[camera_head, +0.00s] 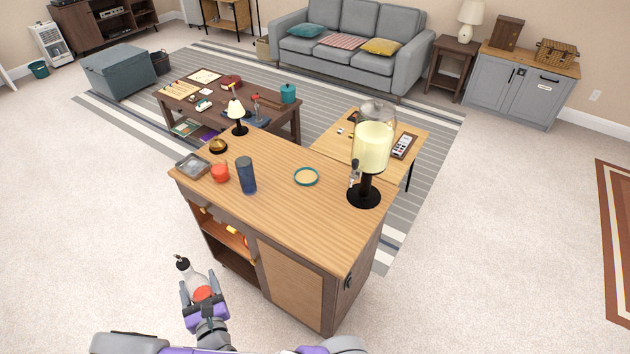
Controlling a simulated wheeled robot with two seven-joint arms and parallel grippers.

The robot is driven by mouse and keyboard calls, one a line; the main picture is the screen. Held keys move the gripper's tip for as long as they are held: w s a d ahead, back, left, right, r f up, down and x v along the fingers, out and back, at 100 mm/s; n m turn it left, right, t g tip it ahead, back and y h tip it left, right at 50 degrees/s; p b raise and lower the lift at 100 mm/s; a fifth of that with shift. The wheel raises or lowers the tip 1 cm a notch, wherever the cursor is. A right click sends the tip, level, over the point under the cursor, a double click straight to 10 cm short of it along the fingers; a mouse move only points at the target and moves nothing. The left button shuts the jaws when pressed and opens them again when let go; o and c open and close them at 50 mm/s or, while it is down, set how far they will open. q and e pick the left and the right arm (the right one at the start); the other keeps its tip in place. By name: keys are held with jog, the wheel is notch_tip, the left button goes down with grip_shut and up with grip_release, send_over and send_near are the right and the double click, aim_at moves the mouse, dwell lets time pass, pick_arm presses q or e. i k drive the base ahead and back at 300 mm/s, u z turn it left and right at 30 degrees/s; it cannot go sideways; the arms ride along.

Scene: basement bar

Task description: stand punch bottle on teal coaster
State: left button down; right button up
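The punch bottle (194,272), clear with a dark top and red lower down, is in my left gripper (202,290) at the lower left of the head view. The gripper's fingers are on both sides of it, and it tilts slightly left. It is over the floor area in front of the wooden bar counter, away from the top. The teal coaster (306,177), a round tan disc with a teal rim, lies bare on the counter, up and right of the bottle. My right gripper is not in view.
On the counter (290,220) stand a dark blue tumbler (247,175), a red candle-like cup (220,173), a grey tray (191,165), a small lamp (237,111) and a large drink dispenser (371,150) right of the coaster. The counter front is clear.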

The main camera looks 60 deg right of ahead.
aim_at(306, 177)
jog(key=z, duration=1.45)
